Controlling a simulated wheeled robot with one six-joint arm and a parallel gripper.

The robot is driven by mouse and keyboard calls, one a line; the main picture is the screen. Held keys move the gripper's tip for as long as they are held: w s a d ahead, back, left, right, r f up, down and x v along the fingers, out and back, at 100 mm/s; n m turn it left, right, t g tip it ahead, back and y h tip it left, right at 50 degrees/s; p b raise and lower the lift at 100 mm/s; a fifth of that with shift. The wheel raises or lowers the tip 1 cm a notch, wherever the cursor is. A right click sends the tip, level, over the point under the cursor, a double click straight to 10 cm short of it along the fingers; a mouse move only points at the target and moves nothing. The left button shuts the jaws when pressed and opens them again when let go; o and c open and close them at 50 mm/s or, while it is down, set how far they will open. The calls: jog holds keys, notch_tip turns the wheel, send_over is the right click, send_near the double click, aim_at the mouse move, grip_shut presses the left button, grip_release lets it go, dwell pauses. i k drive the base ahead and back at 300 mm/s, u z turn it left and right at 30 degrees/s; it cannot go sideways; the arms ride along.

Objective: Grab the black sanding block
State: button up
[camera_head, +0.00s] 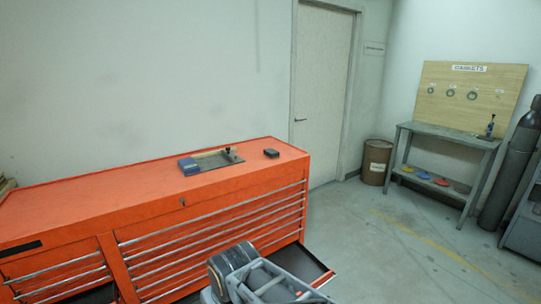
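A small black block (271,153), which looks like the sanding block, lies on top of the orange tool chest (110,200), near its right end. It is just right of a shallow grey tray (226,153) and apart from it. My arm shows at the bottom middle, in front of the chest and well below the block. My gripper's fingers cannot be made out. Nothing covers the block.
A blue item (188,166) sits at the tray's left end. A lower drawer (318,281) of the chest stands open beside my arm. A brown drum (376,162) and a grey workbench (446,142) stand at the back right. The floor between is clear.

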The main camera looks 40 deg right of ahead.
aim_at(272, 154)
jog(key=z, duration=2.4)
jog(key=i, duration=4.55)
jog(key=z, duration=3.4)
jog(key=k, duration=1.25)
jog(key=z, duration=0.45)
